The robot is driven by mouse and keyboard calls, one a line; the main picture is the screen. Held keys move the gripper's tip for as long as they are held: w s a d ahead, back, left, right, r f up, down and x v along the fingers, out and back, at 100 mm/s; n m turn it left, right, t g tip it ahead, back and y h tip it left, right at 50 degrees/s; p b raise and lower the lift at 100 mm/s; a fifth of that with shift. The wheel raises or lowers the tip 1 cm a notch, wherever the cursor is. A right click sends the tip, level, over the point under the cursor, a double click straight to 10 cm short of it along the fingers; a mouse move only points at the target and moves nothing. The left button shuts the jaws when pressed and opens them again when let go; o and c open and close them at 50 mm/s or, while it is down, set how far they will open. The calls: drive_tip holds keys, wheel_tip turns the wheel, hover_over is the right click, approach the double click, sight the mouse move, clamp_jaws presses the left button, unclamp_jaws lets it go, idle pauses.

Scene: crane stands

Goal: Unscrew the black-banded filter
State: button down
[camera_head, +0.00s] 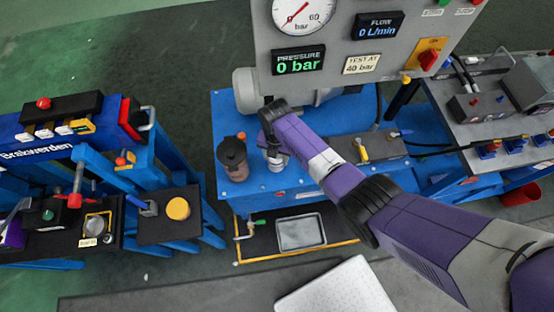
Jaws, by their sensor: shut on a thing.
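My gripper (274,149) reaches in from the right and points down over the blue bench. It is shut on a small white, cylindrical filter (276,166) standing upright on the bench top. My gripper and wrist cover most of the filter's upper part, and its band is too small to make out. Just left of it, apart from my gripper, stands a dark, see-through canister (233,160) with a black top.
The blue bench (225,108) carries a grey motor. A gauge panel (340,45) above it reads 0 bar and 0 L/min. A drip tray (300,232) lies in front below. Blue stands with controls (70,125) are at left; a grey-topped bench (480,150) is at right.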

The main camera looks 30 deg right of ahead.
drive_tip(key=n, duration=0.5)
drive_tip(key=n, duration=0.4)
drive_tip(key=shift+w+r, duration=0.15)
drive_tip(key=shift+n, duration=0.5)
drive_tip(key=shift+w+n+b, duration=0.2)
drive_tip(key=shift+n+b, duration=0.1)
drive_tip(key=shift+n, duration=0.1)
drive_tip(key=shift+a+r, duration=0.2)
drive_tip(key=shift+r, duration=0.05)
drive_tip(key=shift+s+d+r+p, duration=0.1)
drive_tip(key=shift+r+p, duration=0.2)
drive_tip(key=shift+r, duration=1.55)
